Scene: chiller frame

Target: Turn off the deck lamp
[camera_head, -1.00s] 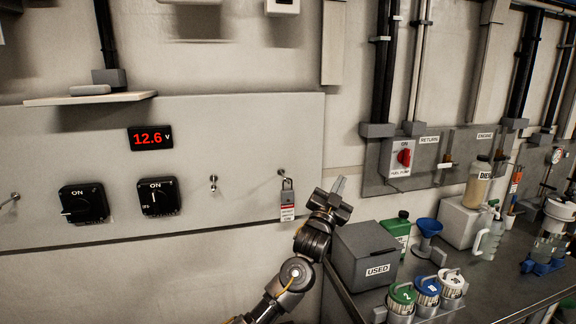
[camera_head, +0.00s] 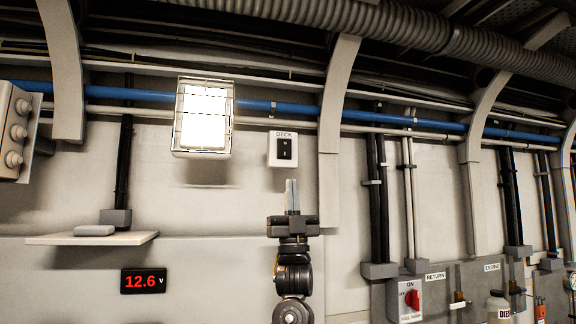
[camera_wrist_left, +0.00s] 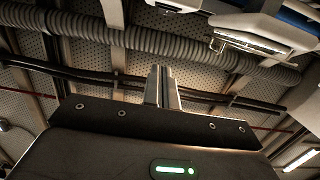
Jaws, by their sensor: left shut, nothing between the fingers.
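The deck lamp (camera_head: 203,118) is a caged rectangular light on the wall in the head view, and it glows bright white. To its right is a white switch plate labelled DECK (camera_head: 284,137) with a black rocker (camera_head: 284,149). My left gripper (camera_head: 291,196) is shut and empty, pointing up, with its tips a little below the switch plate in the picture. I cannot tell its distance from the wall. In the left wrist view the shut fingers (camera_wrist_left: 162,88) point up toward the ceiling. My right gripper is not in view.
A small shelf (camera_head: 92,238) sticks out at left, above a red 12.6 V display (camera_head: 143,281). A blue pipe (camera_head: 262,106) runs behind the lamp. A curved rib (camera_head: 329,170) stands right of the switch. A grey box with knobs (camera_head: 14,130) is at far left.

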